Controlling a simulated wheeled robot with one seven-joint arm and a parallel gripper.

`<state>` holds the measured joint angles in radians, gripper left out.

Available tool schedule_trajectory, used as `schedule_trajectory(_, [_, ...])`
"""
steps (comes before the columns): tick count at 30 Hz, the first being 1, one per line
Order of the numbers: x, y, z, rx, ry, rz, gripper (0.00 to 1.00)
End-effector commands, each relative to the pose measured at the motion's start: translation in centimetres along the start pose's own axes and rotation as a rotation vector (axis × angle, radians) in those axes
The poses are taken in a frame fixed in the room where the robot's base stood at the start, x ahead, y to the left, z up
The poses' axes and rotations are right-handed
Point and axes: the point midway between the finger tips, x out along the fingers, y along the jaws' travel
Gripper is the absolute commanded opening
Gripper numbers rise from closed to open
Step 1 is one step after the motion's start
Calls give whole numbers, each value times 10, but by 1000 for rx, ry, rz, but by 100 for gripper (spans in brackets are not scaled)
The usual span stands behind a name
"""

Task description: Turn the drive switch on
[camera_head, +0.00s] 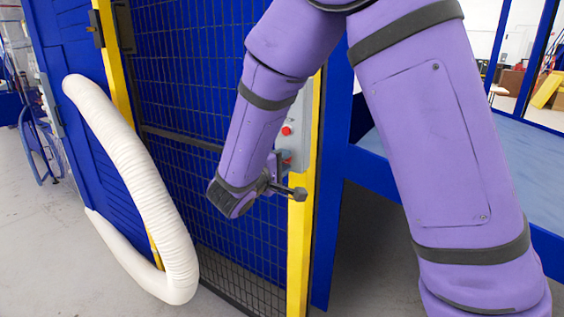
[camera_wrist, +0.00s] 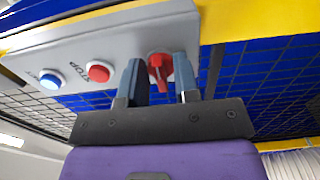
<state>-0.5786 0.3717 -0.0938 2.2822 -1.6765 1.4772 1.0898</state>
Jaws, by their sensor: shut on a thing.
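The drive switch is a red rotary knob (camera_wrist: 160,72) on a grey control box (camera_wrist: 120,35), seen in the wrist view. My gripper (camera_wrist: 158,64) has one dark finger on each side of the knob and is shut on it. I cannot tell which setting the knob points to. In the head view the box (camera_head: 305,118) is on the yellow post, and my gripper (camera_head: 282,172) is in front of its lower part, partly hiding the knob.
A red button (camera_wrist: 98,72) marked STOP and a blue button (camera_wrist: 50,80) are on the same box. A yellow post (camera_head: 299,250) and a dark mesh fence (camera_head: 190,90) stand around it. A white ribbed hose (camera_head: 150,205) hangs at the left.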

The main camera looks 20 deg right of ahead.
Motion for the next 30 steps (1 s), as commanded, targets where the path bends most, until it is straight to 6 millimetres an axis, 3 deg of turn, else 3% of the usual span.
schedule_trajectory(14, [0,-1,0,13,0,-3,5])
schedule_trajectory(15, [0,-1,0,13,0,-3,31])
schedule_trajectory(16, [0,-1,0,13,0,-3,36])
schedule_trajectory(25, [-1,-1,0,14,0,-1,36])
schedule_trajectory(30, [-17,-1,0,14,2,-2,36])
